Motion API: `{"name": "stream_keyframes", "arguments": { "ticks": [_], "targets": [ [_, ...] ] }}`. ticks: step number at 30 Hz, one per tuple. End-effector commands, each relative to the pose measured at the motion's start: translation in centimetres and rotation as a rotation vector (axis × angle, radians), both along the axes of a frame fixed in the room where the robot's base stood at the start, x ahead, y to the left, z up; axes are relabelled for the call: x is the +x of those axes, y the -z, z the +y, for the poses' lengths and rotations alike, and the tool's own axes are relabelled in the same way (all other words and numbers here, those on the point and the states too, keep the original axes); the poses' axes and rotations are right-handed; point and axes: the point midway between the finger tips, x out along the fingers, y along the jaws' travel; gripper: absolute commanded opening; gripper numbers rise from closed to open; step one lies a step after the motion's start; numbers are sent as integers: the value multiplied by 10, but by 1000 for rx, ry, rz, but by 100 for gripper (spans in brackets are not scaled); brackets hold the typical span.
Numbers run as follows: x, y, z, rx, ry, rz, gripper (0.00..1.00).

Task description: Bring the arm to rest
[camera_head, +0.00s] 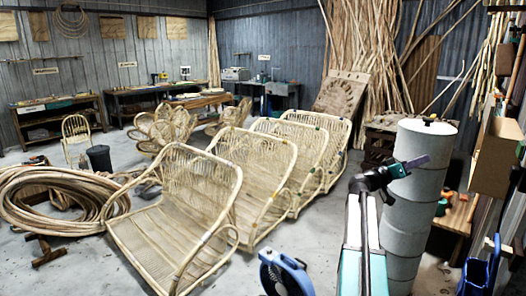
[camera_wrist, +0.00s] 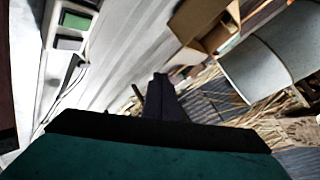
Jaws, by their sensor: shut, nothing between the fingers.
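My gripper (camera_head: 424,159) is at the right of the head view, at the end of my raised arm. Its dark fingers are together with nothing between them, and they point right. They lie in front of the upper part of a tall pale grey cylinder (camera_head: 408,225) in the picture; I cannot tell whether they touch it. In the wrist view, the closed fingers (camera_wrist: 161,80) stand up from the middle of the dark gripper body. The grey cylinder also shows at the upper right of the wrist view (camera_wrist: 285,50).
Rattan seat frames (camera_head: 180,205) fill the middle floor, with a cane coil (camera_head: 60,205) at left. A blue fan (camera_head: 285,275) stands in front. Rattan poles (camera_head: 365,50) lean at the back. A cardboard box (camera_head: 497,155) and blue crate (camera_head: 480,275) are at right.

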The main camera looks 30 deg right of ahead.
Motion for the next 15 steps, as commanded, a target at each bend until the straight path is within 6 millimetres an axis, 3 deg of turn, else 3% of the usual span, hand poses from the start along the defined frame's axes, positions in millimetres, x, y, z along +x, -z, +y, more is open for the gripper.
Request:
{"name": "stream_keyframes", "arguments": {
  "ticks": [1,6,15],
  "targets": [
    [18,20,10,18,-25,14,0],
    [67,81,42,84,-98,44,0],
    [131,199,112,234,-209,81,0]
  ]
}}
